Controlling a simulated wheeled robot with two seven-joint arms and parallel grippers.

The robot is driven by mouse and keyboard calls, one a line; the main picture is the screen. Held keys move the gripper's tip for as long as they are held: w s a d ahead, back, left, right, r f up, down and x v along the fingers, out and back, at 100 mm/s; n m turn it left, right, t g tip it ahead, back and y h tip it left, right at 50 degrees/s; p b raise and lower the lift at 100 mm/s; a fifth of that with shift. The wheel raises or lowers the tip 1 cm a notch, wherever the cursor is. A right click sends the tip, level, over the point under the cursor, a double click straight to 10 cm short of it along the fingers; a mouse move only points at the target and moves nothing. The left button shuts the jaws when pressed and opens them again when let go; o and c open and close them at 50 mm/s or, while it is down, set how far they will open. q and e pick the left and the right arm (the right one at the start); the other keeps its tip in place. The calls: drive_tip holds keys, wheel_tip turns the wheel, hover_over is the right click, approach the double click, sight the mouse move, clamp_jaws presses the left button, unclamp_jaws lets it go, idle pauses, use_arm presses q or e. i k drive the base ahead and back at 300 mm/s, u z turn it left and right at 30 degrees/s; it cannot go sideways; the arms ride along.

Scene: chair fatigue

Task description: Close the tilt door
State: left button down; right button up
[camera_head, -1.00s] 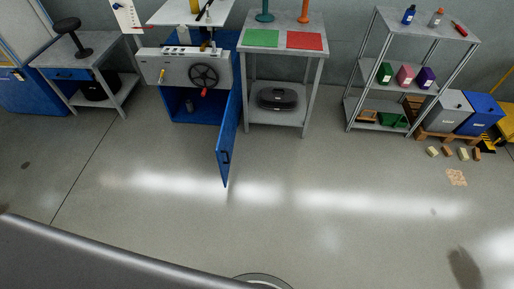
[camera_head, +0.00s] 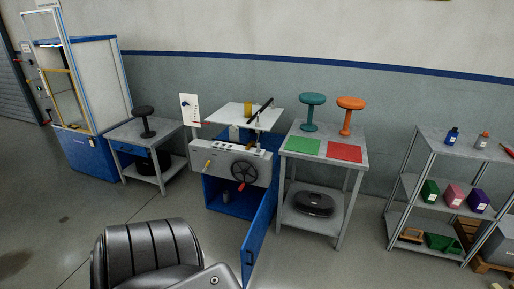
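A blue door (camera_head: 258,232) stands wide open on the right side of a blue cabinet (camera_head: 236,203). The door swings out toward me, with a dark handle near its free edge. The cabinet is below a grey machine panel (camera_head: 217,163) with a black handwheel (camera_head: 244,173). A small dark item (camera_head: 228,196) shows inside the cabinet. No label tells me whether this is the tilt door. A tall blue and white enclosure (camera_head: 88,90) at the far left has a yellow-framed opening (camera_head: 62,97). Neither gripper is in view.
A black ribbed chair-like shape (camera_head: 150,250) fills the near bottom left. A table (camera_head: 352,175) with teal and orange stools stands right of the cabinet. A grey shelf (camera_head: 440,210) stands farther right. Floor between table and shelf is clear.

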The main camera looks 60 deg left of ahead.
sight(252, 246)
drive_tip(key=i, duration=0.85)
drive_tip(key=u, duration=1.25)
